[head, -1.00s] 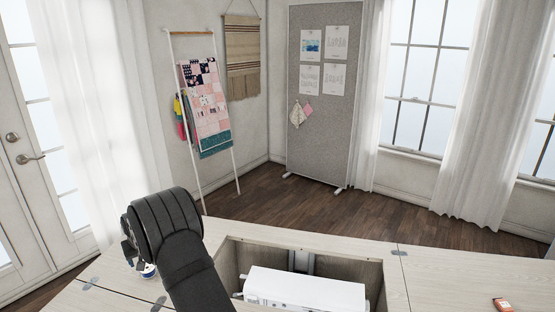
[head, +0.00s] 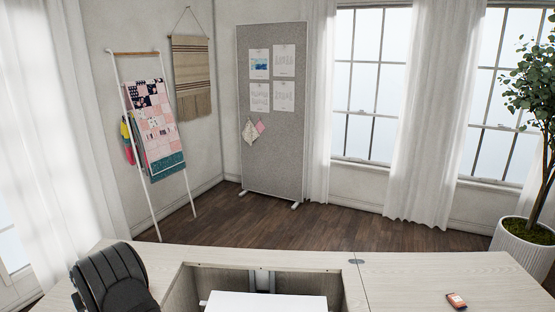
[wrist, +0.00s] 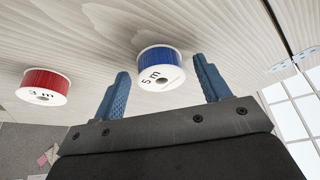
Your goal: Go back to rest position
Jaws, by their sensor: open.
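My gripper (wrist: 161,68) is open in the wrist view, its two blue fingers spread apart. A blue spool (wrist: 162,72) with white ends marked "5 m" stands on the pale wood top and appears in the gap between the fingertips. I cannot tell how far it is from them, but no finger visibly touches it. A red spool (wrist: 45,84) with white ends stands to the left, outside the fingers.
The wood cabinet top (head: 420,275) has an open well with a white machine (head: 265,303) low in it. A small orange-red item (head: 456,300) lies at the right. A potted plant (head: 525,235) stands beyond the right end. Much of the right top is clear.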

